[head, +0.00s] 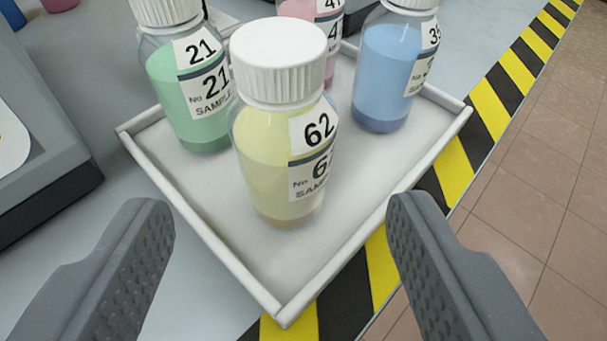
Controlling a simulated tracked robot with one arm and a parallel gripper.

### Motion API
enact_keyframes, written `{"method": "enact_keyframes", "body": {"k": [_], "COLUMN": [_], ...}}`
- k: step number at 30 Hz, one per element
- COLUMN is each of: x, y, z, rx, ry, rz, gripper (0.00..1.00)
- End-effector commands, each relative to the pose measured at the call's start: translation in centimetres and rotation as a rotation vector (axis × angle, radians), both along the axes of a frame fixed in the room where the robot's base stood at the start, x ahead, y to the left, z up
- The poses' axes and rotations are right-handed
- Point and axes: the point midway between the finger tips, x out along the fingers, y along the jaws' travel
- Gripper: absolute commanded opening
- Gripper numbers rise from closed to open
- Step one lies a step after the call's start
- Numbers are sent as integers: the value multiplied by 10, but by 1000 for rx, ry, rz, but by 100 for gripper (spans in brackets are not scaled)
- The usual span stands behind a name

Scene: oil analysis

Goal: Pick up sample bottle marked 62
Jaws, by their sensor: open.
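The sample bottle marked 62 (265,150) has a ribbed white cap and pale yellow liquid. It stands upright in the front part of a white tray (233,262). Its label faces right and is partly turned away. My gripper (280,235) is open, with one grey textured finger at the lower left and one at the lower right. The fingers are apart from the bottle, nearer to the camera, and the bottle shows between and above them in the picture. Nothing is between the fingertips.
Close behind stand a green bottle marked 21 (180,85), a blue bottle (385,75) and a pink bottle (332,40). A grey device (40,150) is at the left. The table edge has yellow-black tape (490,105), with tiled floor beyond at the right.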

Motion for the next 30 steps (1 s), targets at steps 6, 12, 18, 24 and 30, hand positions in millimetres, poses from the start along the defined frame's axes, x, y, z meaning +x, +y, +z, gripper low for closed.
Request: {"method": "enact_keyframes", "body": {"k": [6, 12, 18, 24, 30], "x": [39, 59, 67, 88, 109], "y": [2, 4, 5, 7, 10], "z": [-18, -26, -29, -41, -48], "rx": [1, 0, 1, 4, 3], "ry": [3, 3, 3, 2, 4], "rz": [-3, -1, -3, -4, -2], "gripper": [61, 61, 61, 61, 61]}}
